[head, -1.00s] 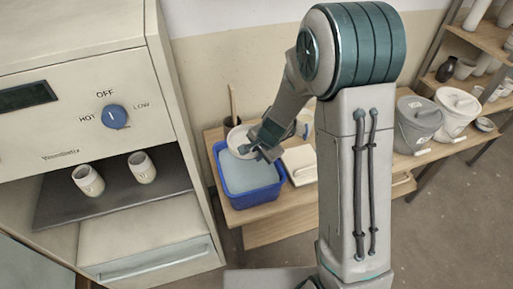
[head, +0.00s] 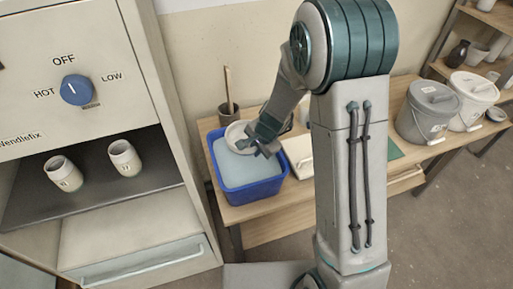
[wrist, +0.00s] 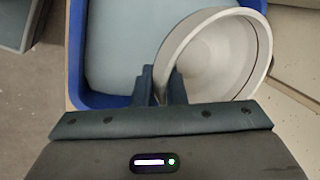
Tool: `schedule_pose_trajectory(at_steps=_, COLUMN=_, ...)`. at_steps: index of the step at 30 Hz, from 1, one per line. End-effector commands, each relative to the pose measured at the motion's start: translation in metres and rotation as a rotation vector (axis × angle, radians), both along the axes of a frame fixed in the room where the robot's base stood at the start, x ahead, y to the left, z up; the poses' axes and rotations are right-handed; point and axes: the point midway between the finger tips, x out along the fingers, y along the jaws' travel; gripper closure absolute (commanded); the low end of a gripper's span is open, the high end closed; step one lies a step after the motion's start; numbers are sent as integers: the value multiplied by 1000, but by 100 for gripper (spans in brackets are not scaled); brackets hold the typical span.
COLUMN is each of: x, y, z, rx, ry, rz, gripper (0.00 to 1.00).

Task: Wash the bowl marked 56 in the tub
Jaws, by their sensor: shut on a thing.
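A pale bowl (head: 238,134) is over the far part of the blue tub (head: 251,195), which holds greyish water (head: 247,171). My gripper (head: 258,148) is shut on the bowl's rim. In the wrist view the bowl (wrist: 223,55) is tilted, with its empty inside showing, and my gripper (wrist: 168,90) pinches its near left edge. The tub's blue rim (wrist: 76,60) and the water (wrist: 125,45) lie to its left. I cannot tell whether the bowl touches the water. No number shows on the bowl.
A dark pot with a wooden stick (head: 228,108) stands behind the tub. A pale slab (head: 300,152) lies to its right. A grey bucket (head: 428,112) and a white bucket (head: 473,100) stand farther right. The kiln-like cabinet (head: 75,120) at left holds two cups.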

Motion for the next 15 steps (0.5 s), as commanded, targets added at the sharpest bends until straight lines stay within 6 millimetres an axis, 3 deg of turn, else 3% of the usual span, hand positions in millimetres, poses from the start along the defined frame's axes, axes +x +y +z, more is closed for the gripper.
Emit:
schedule_pose_trajectory(at_steps=3, x=1, y=-1, z=-11, rx=1, ry=-1, rz=-3, gripper=100)
schedule_pose_trajectory(at_steps=15, x=0, y=0, z=-11, rx=0, ry=-1, rz=-1, gripper=100)
